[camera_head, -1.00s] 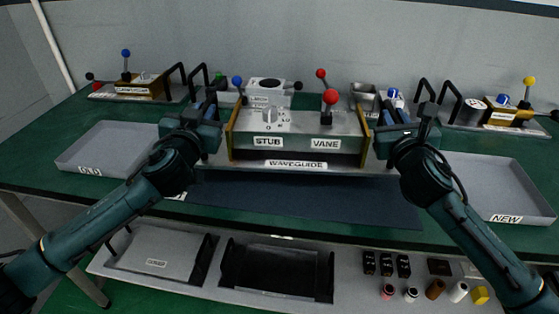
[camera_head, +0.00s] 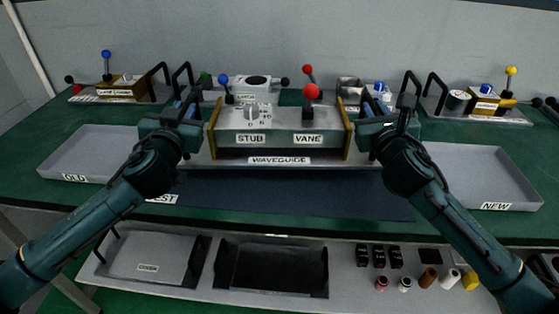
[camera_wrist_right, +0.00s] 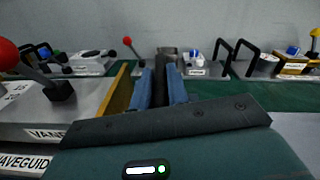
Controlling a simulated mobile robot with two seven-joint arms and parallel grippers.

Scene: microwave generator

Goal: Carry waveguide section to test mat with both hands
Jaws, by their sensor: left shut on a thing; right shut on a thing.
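The waveguide section (camera_head: 279,160) is a wide grey-and-brass unit on a flat plate, with STUB and VANE labels, a dial and blue and red ball levers. It looks level. My left gripper (camera_head: 188,108) is shut on its left end and my right gripper (camera_head: 371,108) on its right end; the grasped parts are largely hidden. The right gripper's blue fingers (camera_wrist_right: 161,88) show beside the brass end plate in the right wrist view. The dark test mat (camera_head: 290,196) lies just in front of and below the section; I cannot tell the gap in height.
A grey OLD tray (camera_head: 64,162) is at left and a NEW tray (camera_head: 520,190) at right. Units with levers and black handles stand behind, including a blue-knobbed one (camera_head: 122,88) and a yellow-knobbed one (camera_head: 487,104). A lower shelf (camera_head: 345,300) holds a cover and small parts.

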